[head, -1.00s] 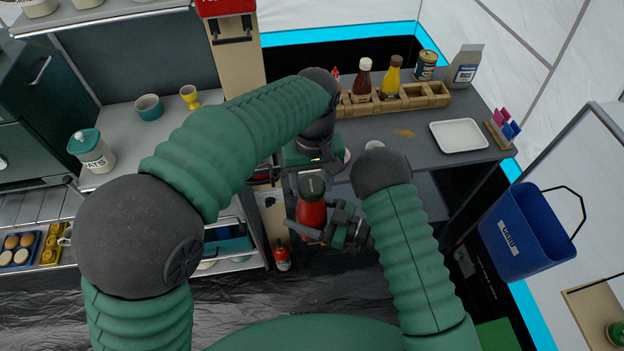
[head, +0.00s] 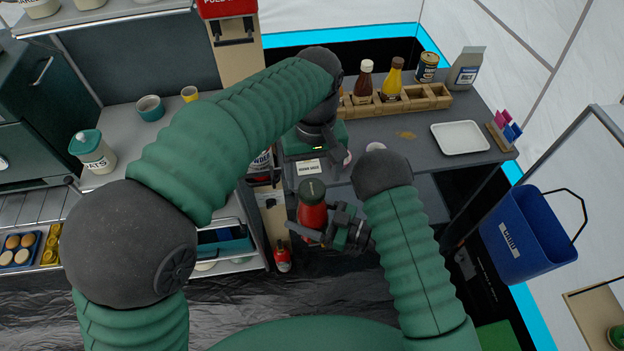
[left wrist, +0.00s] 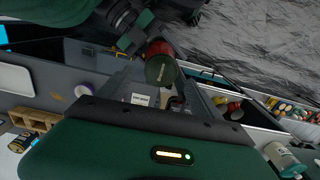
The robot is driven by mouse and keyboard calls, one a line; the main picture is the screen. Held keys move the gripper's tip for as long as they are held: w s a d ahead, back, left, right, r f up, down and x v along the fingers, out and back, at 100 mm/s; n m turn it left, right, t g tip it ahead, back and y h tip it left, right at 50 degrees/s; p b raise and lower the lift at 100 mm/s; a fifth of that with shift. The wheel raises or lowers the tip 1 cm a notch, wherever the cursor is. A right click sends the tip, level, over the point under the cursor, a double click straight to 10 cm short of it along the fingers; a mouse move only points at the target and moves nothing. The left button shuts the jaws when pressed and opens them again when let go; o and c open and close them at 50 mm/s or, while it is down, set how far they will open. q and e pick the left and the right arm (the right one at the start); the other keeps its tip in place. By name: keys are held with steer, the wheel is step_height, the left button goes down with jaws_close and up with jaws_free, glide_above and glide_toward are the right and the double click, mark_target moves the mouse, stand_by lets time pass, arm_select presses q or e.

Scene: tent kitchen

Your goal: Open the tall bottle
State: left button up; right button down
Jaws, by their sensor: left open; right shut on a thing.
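The tall bottle (head: 312,217) is red with a dark cap (head: 312,188). My right gripper (head: 321,224) is shut around its body and holds it up in front of the counter, cap toward the head camera. In the left wrist view the round cap (left wrist: 160,70) shows between my left fingers, with red bottle below it. My left gripper (head: 312,172) is open, just beyond the cap in the head view. Its fingers look apart from the cap. Its fingertips are hard to make out in the head view.
A white label card (head: 308,167) shows behind the bottle. A wooden rack (head: 428,97) with sauce bottles and a white tray (head: 460,136) stand on the counter. A blue bucket (head: 527,235) hangs at the right. A small red extinguisher (head: 282,258) stands left of the bottle.

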mark_target(312, 188)
arm_select(q)
steer(key=shift+s+r, duration=0.1)
steer(key=shift+r, duration=0.45)
steer(key=shift+c, duration=0.3)
steer(key=m, duration=0.2)
steer(key=r+m, duration=0.1)
steer(key=m, duration=0.2)
steer(key=shift+a, duration=0.1)
steer(key=m, duration=0.2)
steer(key=r+m, duration=0.1)
steer(key=m, duration=0.2)
steer(key=shift+w, duration=0.2)
steer(key=m, duration=0.3)
steer(key=shift+a+r, duration=0.1)
steer(key=shift+r, duration=0.3)
steer(key=shift+m, duration=0.4)
step_height(312, 188, down, 8)
steer(key=c, duration=1.4)
steer(key=n, duration=0.4)
steer(key=shift+c, duration=0.2)
steer(key=n, duration=0.5)
steer(key=shift+r, duration=0.1)
